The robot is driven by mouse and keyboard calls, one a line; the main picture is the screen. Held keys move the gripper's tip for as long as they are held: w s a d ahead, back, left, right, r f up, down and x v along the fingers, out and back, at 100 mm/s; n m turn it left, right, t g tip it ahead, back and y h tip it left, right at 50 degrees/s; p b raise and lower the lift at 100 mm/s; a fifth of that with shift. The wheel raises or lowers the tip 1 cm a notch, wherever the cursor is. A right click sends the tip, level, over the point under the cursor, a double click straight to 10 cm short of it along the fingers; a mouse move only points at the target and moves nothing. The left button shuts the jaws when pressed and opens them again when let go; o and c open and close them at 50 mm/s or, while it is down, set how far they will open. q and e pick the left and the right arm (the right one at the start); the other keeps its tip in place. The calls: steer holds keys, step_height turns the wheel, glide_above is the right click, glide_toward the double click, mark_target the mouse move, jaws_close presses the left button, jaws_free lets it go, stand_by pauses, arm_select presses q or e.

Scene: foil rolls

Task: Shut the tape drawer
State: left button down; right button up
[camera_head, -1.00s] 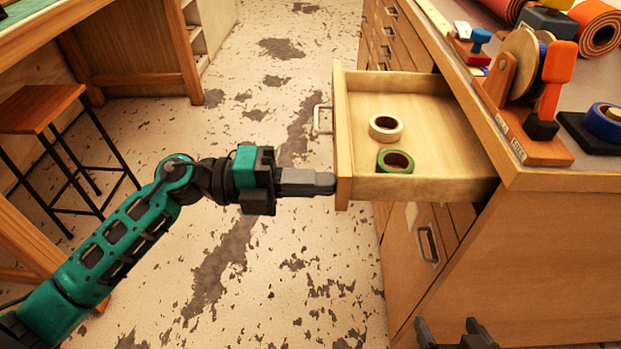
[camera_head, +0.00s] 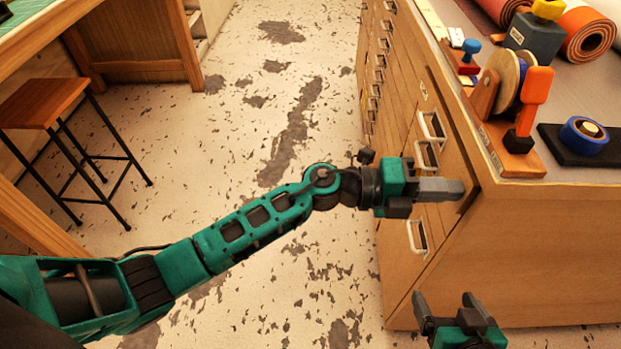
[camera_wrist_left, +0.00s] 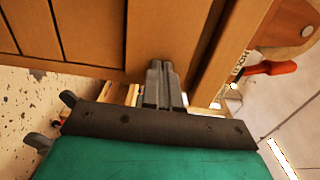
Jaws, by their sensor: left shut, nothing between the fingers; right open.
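The tape drawer (camera_head: 451,146) now has its wooden front in line with the cabinet's front face in the head view. Its metal handle (camera_head: 432,125) is on that front. The drawer's inside and its tape rolls are hidden. My left gripper (camera_head: 460,189) is shut and empty, its fingertips at the near end of the drawer front. In the left wrist view the shut fingers (camera_wrist_left: 158,68) lie against or very close to a wooden front; I cannot tell whether they touch. My right gripper (camera_head: 446,301) is open and empty, low in front of the cabinet side.
The cabinet top holds a tape dispenser (camera_head: 512,95) with an orange handle, a blue tape roll (camera_head: 584,135) on a black pad and rolled mats (camera_head: 590,38). More drawers line the cabinet front. A stool (camera_head: 42,105) stands at left. The floor between is clear.

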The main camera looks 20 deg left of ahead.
arm_select(q)
steer(key=shift+w+d+r, duration=0.1)
steer(key=shift+w+d, duration=0.1)
steer(key=shift+d, duration=0.5)
steer(key=shift+a, duration=0.1)
